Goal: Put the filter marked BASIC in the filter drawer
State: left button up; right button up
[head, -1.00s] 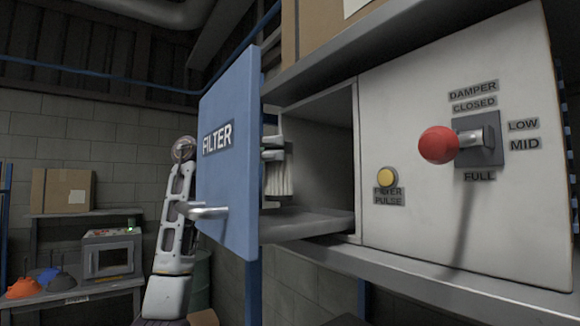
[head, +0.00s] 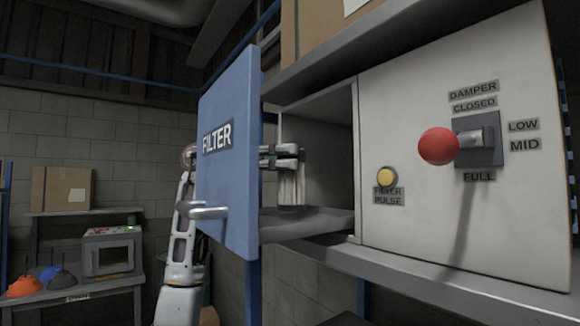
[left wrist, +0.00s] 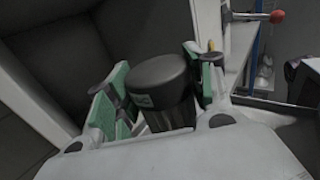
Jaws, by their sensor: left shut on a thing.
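The filter drawer is pulled open in the head view, its blue front panel (head: 228,180) marked FILTER and bearing a metal handle. My left gripper (head: 286,153) reaches in from behind that panel, which hides part of my arm. It is shut on a pleated filter (head: 291,188) and holds it upright above the drawer floor (head: 305,222); whether the filter touches the floor I cannot tell. In the left wrist view the filter's dark round cap (left wrist: 158,72) sits between the green finger pads. A small green label shows on it, too blurred to read. My right gripper is not in view.
The drawer opening is in a grey hood panel (head: 430,90) with a yellow pulse button (head: 387,176) and a red-knobbed damper lever (head: 438,146). A box (head: 62,188), a small oven-like machine (head: 111,252) and coloured caps (head: 24,286) stand at the left.

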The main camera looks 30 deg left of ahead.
pick_arm(q)
jog(key=shift+f, duration=0.75)
jog(key=shift+f, duration=0.1)
jog(key=shift+f, duration=0.1)
jog(key=o, duration=1.1)
jog(key=shift+o, duration=0.2)
jog(key=shift+a+r, duration=0.2)
jog(key=b+v, duration=0.1)
jog(key=v, duration=1)
jog(key=shift+s+a, duration=0.2)
jog(key=shift+a, duration=0.1)
